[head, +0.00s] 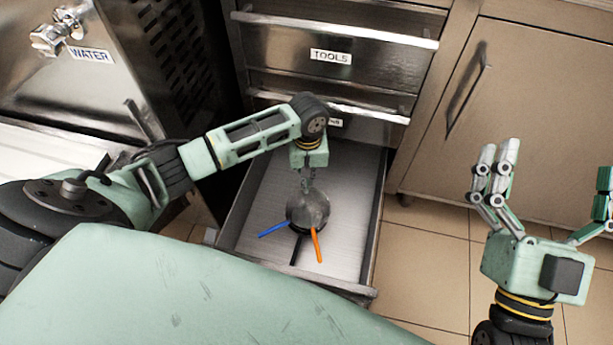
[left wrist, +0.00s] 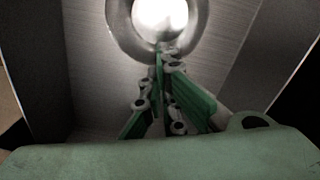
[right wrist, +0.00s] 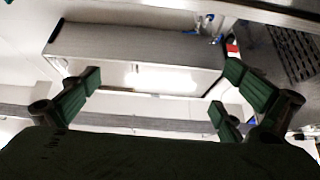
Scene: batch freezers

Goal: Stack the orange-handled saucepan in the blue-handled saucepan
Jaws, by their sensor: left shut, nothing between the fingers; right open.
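The orange-handled saucepan (head: 317,246) and the blue-handled saucepan (head: 274,229) are in the open drawer. Their round bodies overlap in one metal stack, and their handles fan out toward the drawer front. I cannot tell the order of the pans in the stack. My left gripper (head: 307,186) points down at the far rim of the stack, shut with nothing held. In the left wrist view its closed fingertips (left wrist: 165,58) are at the rim of a shiny round pan (left wrist: 118,18); contact is unclear. My right gripper (head: 556,165) is open and empty, raised at the right, away from the drawer.
A black handle (head: 298,250) shows between the blue and orange ones. The drawer (head: 345,190) is otherwise bare, with side walls close around. A closed drawer labelled TOOLS (head: 331,57) is above it. A cabinet door (head: 530,100) stands right, over clear tiled floor.

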